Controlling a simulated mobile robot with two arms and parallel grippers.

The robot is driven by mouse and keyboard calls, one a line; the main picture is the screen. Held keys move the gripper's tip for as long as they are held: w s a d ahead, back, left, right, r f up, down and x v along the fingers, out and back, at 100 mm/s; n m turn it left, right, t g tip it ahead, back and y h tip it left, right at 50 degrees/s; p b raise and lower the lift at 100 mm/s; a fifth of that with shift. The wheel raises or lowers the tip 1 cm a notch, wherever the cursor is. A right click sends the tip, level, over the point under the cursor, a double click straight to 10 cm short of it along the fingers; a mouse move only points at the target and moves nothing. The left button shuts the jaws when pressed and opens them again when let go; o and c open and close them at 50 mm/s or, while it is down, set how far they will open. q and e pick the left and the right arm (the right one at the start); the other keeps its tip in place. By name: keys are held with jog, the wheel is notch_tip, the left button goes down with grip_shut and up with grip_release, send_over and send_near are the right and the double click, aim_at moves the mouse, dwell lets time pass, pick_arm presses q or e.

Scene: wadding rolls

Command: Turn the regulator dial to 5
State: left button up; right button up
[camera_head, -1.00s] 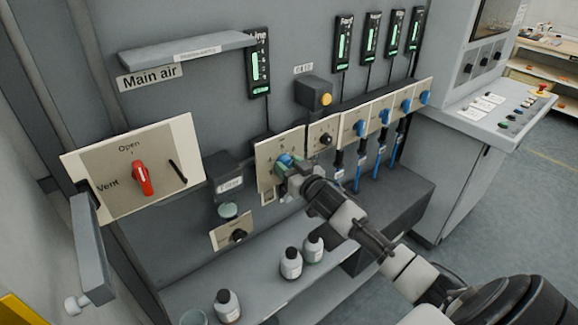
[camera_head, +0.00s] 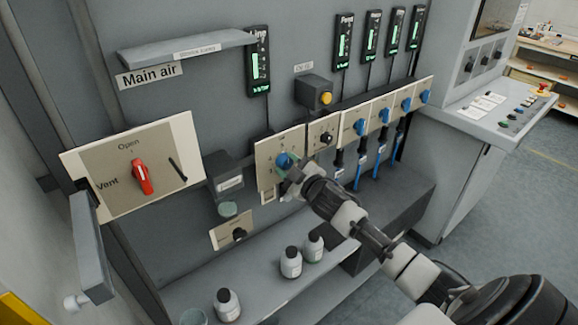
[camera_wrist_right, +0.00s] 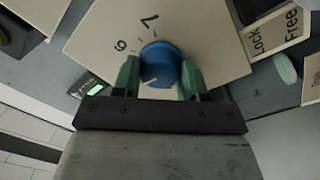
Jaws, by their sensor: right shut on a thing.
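The regulator dial is a blue knob (camera_head: 283,160) on a cream plate (camera_head: 268,178) on the grey wall panel. My right gripper (camera_head: 287,170) is at this knob, its arm reaching in from the lower right. In the right wrist view the green fingertips (camera_wrist_right: 159,78) stand on both sides of the blue knob (camera_wrist_right: 160,62) and are shut on it. A pale mark shows on the knob's lower edge. Two printed figures show above it on the plate, turned in the picture: one like a 7, one like a 6 or 9. My left gripper is out of view.
A plate with a black knob (camera_head: 326,138) and several blue-knob plates sit to the right. A red Main air handle (camera_head: 141,177) is at left. Bottles (camera_head: 291,262) stand on the shelf below.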

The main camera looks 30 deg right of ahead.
jog(key=shift+n, duration=0.5)
jog(key=o, duration=0.9)
jog(key=shift+s+d+f+b, duration=0.15)
jog(key=shift+s+b, duration=0.3)
jog(key=shift+s, duration=2.3)
jog(key=shift+s+d+f+b, duration=0.15)
jog(key=shift+s+b, duration=0.3)
jog(key=shift+s, duration=2.25)
